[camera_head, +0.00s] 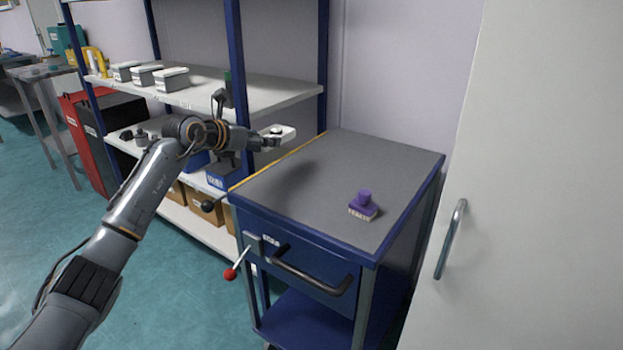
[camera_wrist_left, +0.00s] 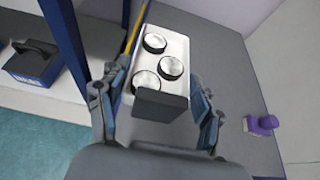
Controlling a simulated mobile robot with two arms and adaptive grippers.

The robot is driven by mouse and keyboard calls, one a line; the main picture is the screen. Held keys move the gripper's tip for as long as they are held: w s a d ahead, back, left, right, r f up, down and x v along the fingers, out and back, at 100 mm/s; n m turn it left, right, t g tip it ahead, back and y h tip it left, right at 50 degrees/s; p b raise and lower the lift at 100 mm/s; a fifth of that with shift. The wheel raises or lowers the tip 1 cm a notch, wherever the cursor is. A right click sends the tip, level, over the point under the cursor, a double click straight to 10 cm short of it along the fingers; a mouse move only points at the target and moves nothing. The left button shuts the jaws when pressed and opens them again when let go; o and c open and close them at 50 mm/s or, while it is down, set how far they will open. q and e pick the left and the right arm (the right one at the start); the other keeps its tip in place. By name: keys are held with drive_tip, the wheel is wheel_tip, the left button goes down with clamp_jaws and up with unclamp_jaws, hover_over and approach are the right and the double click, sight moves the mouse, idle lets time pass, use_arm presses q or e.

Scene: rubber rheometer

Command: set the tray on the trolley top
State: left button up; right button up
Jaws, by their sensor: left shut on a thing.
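The tray (camera_wrist_left: 178,57) is a white rectangular tray with a dark grey end block, holding three round silver discs with black rims. My left gripper (camera_wrist_left: 157,103) is shut on the tray at its grey end. In the head view the tray (camera_head: 284,131) is seen small and nearly edge-on, with my left gripper (camera_head: 266,139) holding it above the far left edge of the trolley top (camera_head: 310,195). The trolley is blue with a grey top and a yellow strip along its left edge. My right gripper is not in view.
A purple-handled stamp-like object (camera_head: 363,205) stands on the front right of the trolley top; the rest of the top is clear. A shelf rack (camera_head: 235,90) with grey bins stands at left and behind. A pale cabinet door (camera_head: 530,180) is close on the right.

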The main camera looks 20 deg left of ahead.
use_arm(q)
drive_tip(key=d+f, duration=0.2)
drive_tip(key=d, duration=0.3)
hover_over(299, 187)
wheel_tip(299, 187, down, 6)
drive_tip(key=shift+a+r, duration=0.15)
drive_tip(key=shift+r, duration=0.1)
wheel_tip(299, 187, down, 3)
drive_tip(key=shift+r+b, duration=0.2)
drive_tip(key=shift+b, duration=0.1)
drive_tip(key=shift+w+f, duration=0.1)
drive_tip(key=shift+f, duration=0.3)
drive_tip(key=o, duration=1.2)
drive_tip(key=shift+f, duration=0.1)
drive_tip(key=shift+o, duration=0.2)
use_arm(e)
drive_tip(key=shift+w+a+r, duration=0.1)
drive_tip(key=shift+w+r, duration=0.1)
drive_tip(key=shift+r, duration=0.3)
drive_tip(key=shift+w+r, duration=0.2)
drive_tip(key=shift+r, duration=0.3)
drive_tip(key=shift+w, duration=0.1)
